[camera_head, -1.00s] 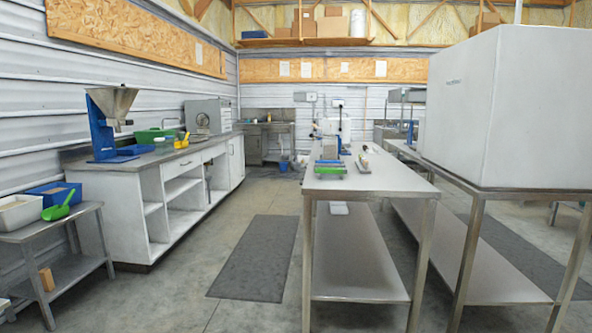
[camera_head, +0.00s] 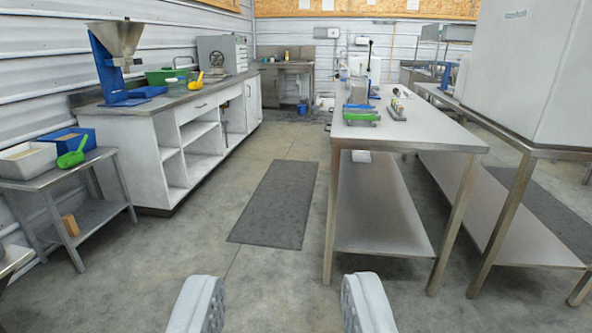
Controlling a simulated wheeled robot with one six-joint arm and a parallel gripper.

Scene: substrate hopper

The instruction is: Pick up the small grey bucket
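I cannot make out a small grey bucket in this view. My gripper (camera_head: 283,304) shows at the bottom edge, with its two pale ribbed fingers wide apart and only bare floor visible between them. A small blue bucket (camera_head: 302,109) stands on the floor at the far end, by the sink unit. A grey metal hopper (camera_head: 116,40) on a blue stand sits on the left counter.
A white counter (camera_head: 160,135) with open shelves runs along the left wall. A low steel table (camera_head: 50,181) holds a white tub, a blue box and a green scoop. A long steel table (camera_head: 400,132) stands right of centre. The aisle with a dark mat (camera_head: 275,205) is clear.

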